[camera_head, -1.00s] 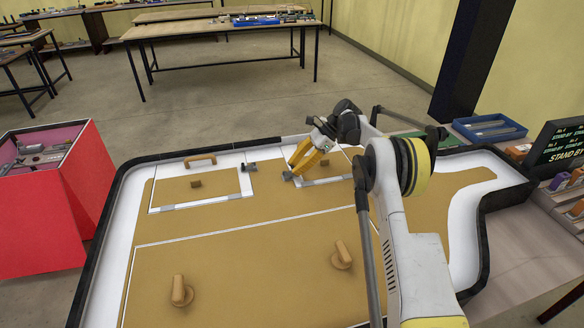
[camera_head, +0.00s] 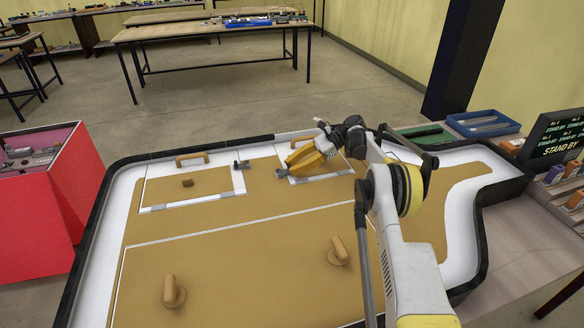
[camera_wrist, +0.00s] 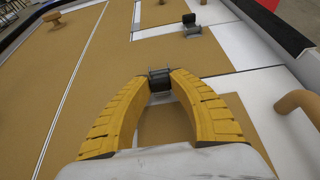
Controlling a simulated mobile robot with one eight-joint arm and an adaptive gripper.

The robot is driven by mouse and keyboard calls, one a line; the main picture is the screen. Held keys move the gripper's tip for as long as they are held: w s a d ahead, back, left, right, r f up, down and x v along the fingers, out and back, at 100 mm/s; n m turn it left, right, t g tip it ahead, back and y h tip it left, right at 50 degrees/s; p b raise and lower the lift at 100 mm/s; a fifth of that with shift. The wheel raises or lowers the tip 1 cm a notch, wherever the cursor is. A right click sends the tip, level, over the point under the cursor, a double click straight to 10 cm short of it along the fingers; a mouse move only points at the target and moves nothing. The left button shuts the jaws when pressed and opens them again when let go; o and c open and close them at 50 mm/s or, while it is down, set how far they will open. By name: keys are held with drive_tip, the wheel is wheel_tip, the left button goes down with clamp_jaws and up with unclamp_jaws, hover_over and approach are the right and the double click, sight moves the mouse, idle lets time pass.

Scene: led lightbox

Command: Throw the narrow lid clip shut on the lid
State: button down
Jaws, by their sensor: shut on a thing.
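The narrow lid (camera_head: 320,173) is a tan panel with a pale border, at the back of the light box and partly under my gripper. The narrow lid clip (camera_wrist: 159,80) is a small dark grey piece at the lid's edge. My gripper (camera_wrist: 160,76) has its two yellow fingers closed around this clip, one on each side. In the head view, my gripper (camera_head: 285,171) leans low over the lid, tips at its left edge. The fingers and wrist hide part of the lid. I cannot tell how far the clip is folded.
A wider lid (camera_head: 205,186) with a tan handle (camera_head: 192,158) lies to the left. A second dark clip (camera_head: 241,165) is beside it. Two tan knobs (camera_head: 172,290) (camera_head: 338,252) stand up from the front panel. A black raised rim (camera_head: 75,270) borders the box.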

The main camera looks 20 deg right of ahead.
drive_tip(key=shift+f, duration=0.1)
drive_tip(key=c, duration=1.1)
unclamp_jaws()
drive_tip(key=shift+c, duration=0.2)
wheel_tip(320, 180, up, 10)
